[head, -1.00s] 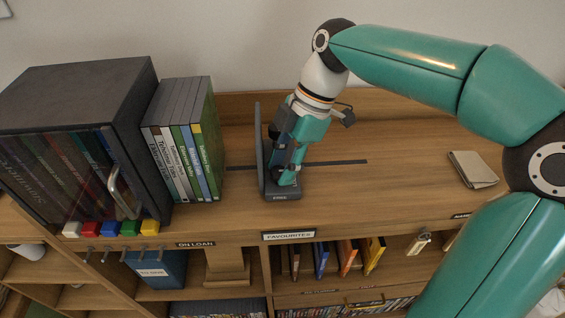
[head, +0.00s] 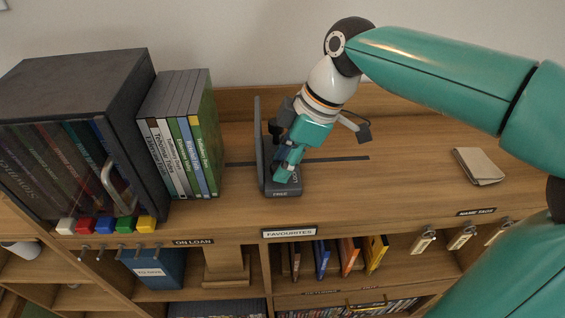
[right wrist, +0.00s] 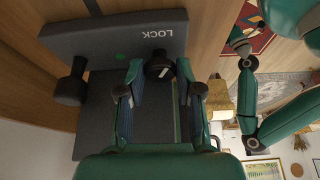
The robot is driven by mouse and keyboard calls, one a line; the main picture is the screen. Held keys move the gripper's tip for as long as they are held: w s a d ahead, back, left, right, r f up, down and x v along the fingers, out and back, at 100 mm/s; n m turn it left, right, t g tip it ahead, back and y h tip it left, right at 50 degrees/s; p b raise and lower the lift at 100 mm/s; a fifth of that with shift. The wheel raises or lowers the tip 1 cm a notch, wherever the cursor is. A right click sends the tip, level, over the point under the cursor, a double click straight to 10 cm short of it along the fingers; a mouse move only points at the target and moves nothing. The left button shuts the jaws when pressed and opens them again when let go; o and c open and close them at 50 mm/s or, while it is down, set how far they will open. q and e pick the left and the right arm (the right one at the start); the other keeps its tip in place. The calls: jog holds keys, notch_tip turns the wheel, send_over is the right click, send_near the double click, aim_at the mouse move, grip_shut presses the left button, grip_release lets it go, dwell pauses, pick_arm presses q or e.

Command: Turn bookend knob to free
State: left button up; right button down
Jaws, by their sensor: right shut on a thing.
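The dark grey bookend (head: 259,140) stands upright on the shelf top, right of the DVD row. Its base plate (head: 287,192) has a FREE label at the front edge, and a LOCK label and green dot show in the right wrist view. My right gripper (head: 284,173) reaches down from the upper right and is shut on the small dark bookend knob (right wrist: 158,67) on the base. The fingers hide most of the knob, so its pointer direction is unclear. A second dark knob (right wrist: 72,85) shows beside the gripper in the right wrist view. My left gripper is not in view.
A row of DVD cases (head: 184,140) and a dark glass-doored cabinet (head: 75,130) stand left of the bookend. A dark slot (head: 335,159) runs along the wooden top. A small notebook (head: 479,166) lies at the right. The top between is clear.

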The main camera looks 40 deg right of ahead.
jog(key=m+t+h, duration=0.1)
jog(key=m, duration=0.2)
jog(key=shift+a+r+m, duration=0.1)
jog(key=shift+m, duration=0.2)
jog(key=shift+m+t+h, duration=0.3)
jog(key=shift+m+h, duration=0.3)
jog(key=shift+m, duration=1)
jog(key=c, duration=0.8)
grip_release()
jog(key=shift+o, duration=0.2)
jog(key=shift+s+a, duration=0.1)
jog(key=v, duration=1.1)
jog(key=shift+s+r, duration=0.2)
jog(key=shift+r, duration=0.15)
